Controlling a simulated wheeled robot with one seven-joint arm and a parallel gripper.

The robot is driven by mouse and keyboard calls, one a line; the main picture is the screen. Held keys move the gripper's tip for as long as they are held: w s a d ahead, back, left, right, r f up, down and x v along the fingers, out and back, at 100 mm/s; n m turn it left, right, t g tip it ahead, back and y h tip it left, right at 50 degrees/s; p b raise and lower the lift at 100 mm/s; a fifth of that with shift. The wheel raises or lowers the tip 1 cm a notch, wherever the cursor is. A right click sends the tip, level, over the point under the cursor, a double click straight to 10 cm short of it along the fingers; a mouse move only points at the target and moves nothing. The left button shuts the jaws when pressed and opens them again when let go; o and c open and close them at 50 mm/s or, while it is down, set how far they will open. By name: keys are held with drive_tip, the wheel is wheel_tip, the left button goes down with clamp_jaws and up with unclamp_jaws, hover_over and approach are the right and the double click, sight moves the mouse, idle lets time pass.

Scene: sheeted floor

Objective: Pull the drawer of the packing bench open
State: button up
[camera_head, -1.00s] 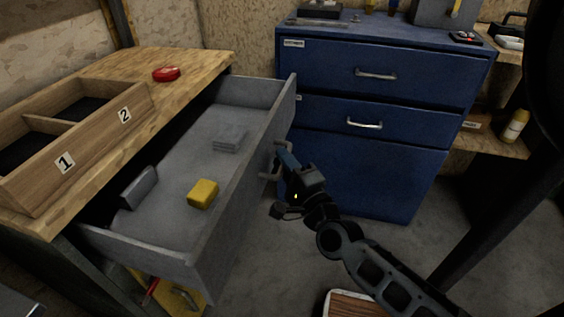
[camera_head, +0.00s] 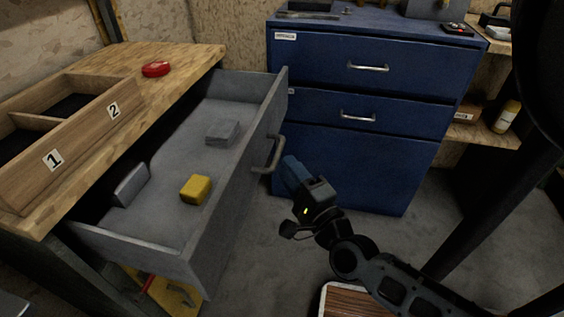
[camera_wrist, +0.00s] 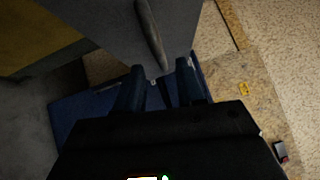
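The drawer (camera_head: 235,180) of the wooden-topped packing bench (camera_head: 185,63) stands pulled well out. Its grey bar handle (camera_head: 270,157) is on the front panel and also shows in the wrist view (camera_wrist: 151,36). My gripper (camera_head: 291,166) is just to the right of the handle, with a small gap between them. In the wrist view my gripper (camera_wrist: 158,84) has its two fingers apart with nothing between them, and the handle lies beyond the tips. The drawer holds a yellow block (camera_head: 196,189), a grey block (camera_head: 222,132) and a dark grey piece (camera_head: 131,185).
A two-compartment wooden tray (camera_head: 75,125) marked 1 and 2 and a red round object (camera_head: 156,69) are on the bench top. A blue cabinet (camera_head: 345,165) stands behind my gripper. A brown-topped item (camera_head: 355,301) is low in front. Grey floor is clear between.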

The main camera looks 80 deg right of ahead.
drive_tip(key=shift+v, duration=1.1)
drive_tip(key=s+a+r+n+t+y, duration=0.1)
drive_tip(key=s+a+r+n+y, duration=0.15)
drive_tip(key=a+n+y, duration=0.75)
drive_tip(key=s+a+r+n+y, duration=0.2)
drive_tip(key=s+a+n+y, duration=0.2)
drive_tip(key=a+n, duration=1.1)
wheel_tip(320, 180, up, 13)
drive_tip(key=d+n+p, duration=0.2)
drive_tip(key=n+p, duration=0.1)
drive_tip(key=p, duration=0.9)
drive_tip(key=shift+s+d+f+n+p, duration=0.15)
drive_tip(key=shift+s+d+n+p, duration=0.1)
drive_tip(key=shift+n+p, duration=0.15)
